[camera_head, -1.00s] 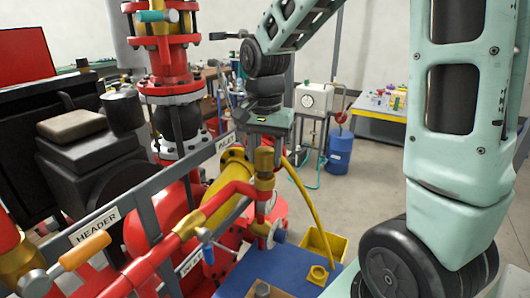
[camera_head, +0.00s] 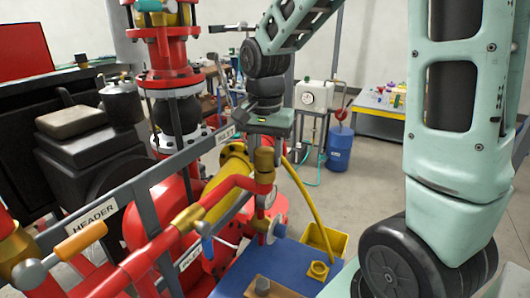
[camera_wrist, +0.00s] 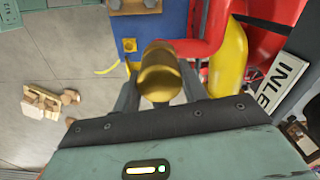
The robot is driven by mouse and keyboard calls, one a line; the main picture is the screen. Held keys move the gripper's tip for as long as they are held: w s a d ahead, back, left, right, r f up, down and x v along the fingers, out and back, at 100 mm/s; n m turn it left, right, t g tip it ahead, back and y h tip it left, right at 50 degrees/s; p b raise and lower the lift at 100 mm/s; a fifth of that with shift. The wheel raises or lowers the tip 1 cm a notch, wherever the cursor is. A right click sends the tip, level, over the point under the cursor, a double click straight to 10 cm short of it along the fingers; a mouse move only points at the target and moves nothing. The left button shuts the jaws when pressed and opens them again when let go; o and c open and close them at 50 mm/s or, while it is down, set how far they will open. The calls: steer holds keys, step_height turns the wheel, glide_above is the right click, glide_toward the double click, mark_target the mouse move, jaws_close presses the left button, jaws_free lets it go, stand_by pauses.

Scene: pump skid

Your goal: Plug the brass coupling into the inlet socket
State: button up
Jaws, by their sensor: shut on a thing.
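The brass coupling (camera_wrist: 160,72) is between the two fingers of my gripper (camera_wrist: 160,88) in the wrist view, and my gripper is shut on it. In the head view my gripper (camera_head: 270,138) points down, and the coupling (camera_head: 264,160) hangs below it, upright. A yellow hose (camera_head: 308,200) curves down to its right.
A grey rail with a HEADER sign (camera_head: 90,214) runs on the left. An INLET sign (camera_wrist: 283,82) is close on the right in the wrist view. Open floor lies beyond.

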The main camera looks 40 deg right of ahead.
steer(key=shift+f, duration=0.3)
steer(key=o, duration=1.2)
steer(key=shift+r, duration=0.1)
step_height(320, 180, up, 17)
steer(key=b, duration=0.3)
steer(key=shift+r+b, duration=0.15)
steer(key=shift+b, duration=0.25)
steer(key=shift+a, duration=0.1)
